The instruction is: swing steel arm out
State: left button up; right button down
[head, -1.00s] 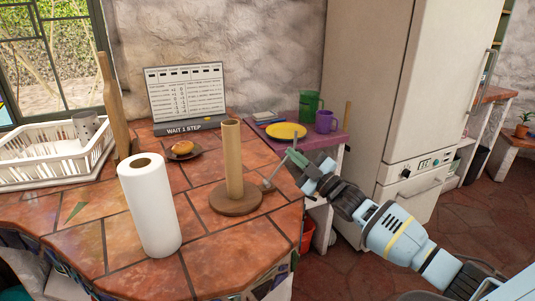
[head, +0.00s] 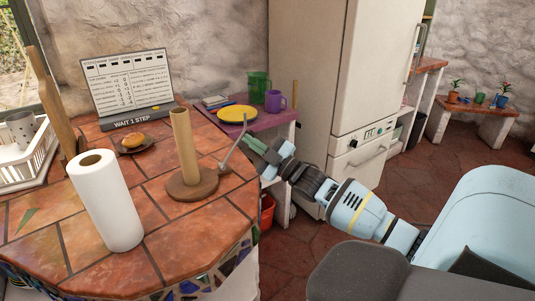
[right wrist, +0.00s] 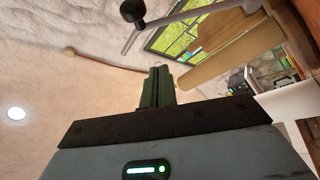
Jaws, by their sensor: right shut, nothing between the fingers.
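The paper towel holder has a round wooden base (head: 193,186) and an upright brown post (head: 185,142) with no roll on it. The thin steel arm (head: 234,146) rises from beside the base's right edge and leans up to the right. My right gripper (head: 249,142) is shut and empty, with its tips close beside the steel arm on its right; I cannot tell whether they touch. In the right wrist view the closed fingers (right wrist: 157,88) point up, with the steel arm (right wrist: 180,18) and its dark ball (right wrist: 132,10) beyond them. My left gripper is not in view.
A white paper roll (head: 105,202) stands on the tiled counter (head: 85,255) left of the holder. A plate with a bun (head: 132,140) and a sign (head: 128,85) stand behind. A purple side table (head: 212,113) holds a yellow plate (head: 238,114) and a purple mug (head: 275,101).

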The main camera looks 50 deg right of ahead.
jog(key=shift+v, duration=2.55)
jog(key=shift+a+r, duration=0.1)
jog(key=shift+r, duration=0.1)
jog(key=shift+s, duration=0.1)
